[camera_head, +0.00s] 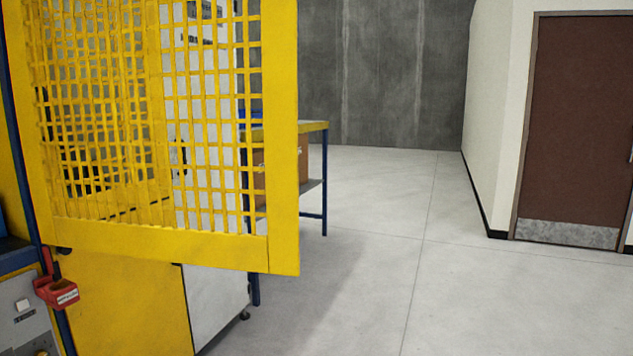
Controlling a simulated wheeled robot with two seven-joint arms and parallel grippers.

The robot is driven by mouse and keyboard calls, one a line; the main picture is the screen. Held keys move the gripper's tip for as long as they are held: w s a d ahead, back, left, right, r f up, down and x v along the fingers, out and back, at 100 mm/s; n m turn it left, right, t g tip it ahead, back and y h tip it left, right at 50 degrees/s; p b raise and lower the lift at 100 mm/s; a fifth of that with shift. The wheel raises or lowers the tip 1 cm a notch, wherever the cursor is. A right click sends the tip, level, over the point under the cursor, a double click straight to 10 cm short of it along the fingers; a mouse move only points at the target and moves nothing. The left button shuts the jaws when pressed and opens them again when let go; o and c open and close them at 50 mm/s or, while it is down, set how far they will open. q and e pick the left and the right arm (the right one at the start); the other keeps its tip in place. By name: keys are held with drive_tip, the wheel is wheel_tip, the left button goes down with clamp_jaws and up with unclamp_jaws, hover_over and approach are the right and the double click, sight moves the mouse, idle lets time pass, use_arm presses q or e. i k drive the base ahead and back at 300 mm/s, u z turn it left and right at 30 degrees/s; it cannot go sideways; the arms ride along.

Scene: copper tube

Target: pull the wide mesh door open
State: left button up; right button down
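The wide mesh door (283,150) is a yellow frame with a yellow grid, filling the upper left of the head view. It stands swung out at an angle, with its free edge toward the middle of the picture and its lower edge above the floor. Its top is cut off by the picture edge. Neither of my grippers shows in this view, so I cannot see whether anything touches the door.
A table (316,126) with blue legs stands behind the door, with a brown box under its top. A white cabinet (218,300) and a red part (57,292) are at lower left. Grey floor (450,290) is clear to the right, toward a brown door (578,120).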

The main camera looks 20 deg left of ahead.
sight(276, 252)
drive_tip(key=u, duration=0.6)
drive_tip(key=i, duration=1.45)
drive_tip(key=u, duration=1.15)
